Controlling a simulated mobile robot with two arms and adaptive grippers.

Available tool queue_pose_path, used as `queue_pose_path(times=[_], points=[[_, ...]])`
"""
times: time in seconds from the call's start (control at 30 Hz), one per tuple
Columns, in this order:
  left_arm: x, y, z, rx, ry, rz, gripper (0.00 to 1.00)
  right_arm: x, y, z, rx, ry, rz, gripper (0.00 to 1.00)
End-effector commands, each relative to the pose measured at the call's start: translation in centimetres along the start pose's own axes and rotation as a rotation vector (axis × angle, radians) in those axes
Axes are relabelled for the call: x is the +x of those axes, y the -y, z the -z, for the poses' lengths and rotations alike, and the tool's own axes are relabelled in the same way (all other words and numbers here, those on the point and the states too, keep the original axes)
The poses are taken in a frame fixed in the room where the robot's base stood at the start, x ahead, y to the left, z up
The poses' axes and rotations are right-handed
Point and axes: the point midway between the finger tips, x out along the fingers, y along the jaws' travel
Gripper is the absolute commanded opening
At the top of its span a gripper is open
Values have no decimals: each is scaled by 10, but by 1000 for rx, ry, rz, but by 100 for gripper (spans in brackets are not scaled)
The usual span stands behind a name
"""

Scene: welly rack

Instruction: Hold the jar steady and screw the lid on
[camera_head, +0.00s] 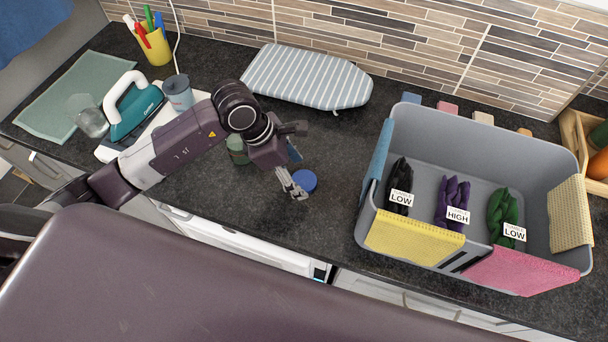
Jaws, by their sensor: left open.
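A round blue lid (305,181) lies on the dark countertop near its front edge. My left gripper (295,187) is open just left of the lid, with its fingertips low and very close to it; I cannot tell whether they touch. A greenish jar-like container (237,152) stands to the left, partly hidden behind my left wrist. Its top is hard to make out. My right gripper is not in view.
A grey tub (440,133) with cloths over its rim and labelled bundles fills the right. A striped ironing board (308,77) lies behind. A teal iron (134,107), clear glass (88,118) and grey cup (178,93) stand left. Counter between lid and tub is clear.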

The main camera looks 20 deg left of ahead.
Motion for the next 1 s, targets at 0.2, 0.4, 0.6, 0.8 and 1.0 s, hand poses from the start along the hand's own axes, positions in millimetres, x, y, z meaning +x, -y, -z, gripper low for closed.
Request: queue_pose_path(times=[0.2,0.4,0.6,0.8,1.0], points=[[17,0,0,0,1,0,67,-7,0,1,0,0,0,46],[18,0,0,1,1,-1,67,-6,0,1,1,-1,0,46],[17,0,0,1,1,-1,56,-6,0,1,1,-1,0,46],[17,0,0,1,1,-1,36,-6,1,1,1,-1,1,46],[17,0,0,1,1,-1,36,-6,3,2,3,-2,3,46]])
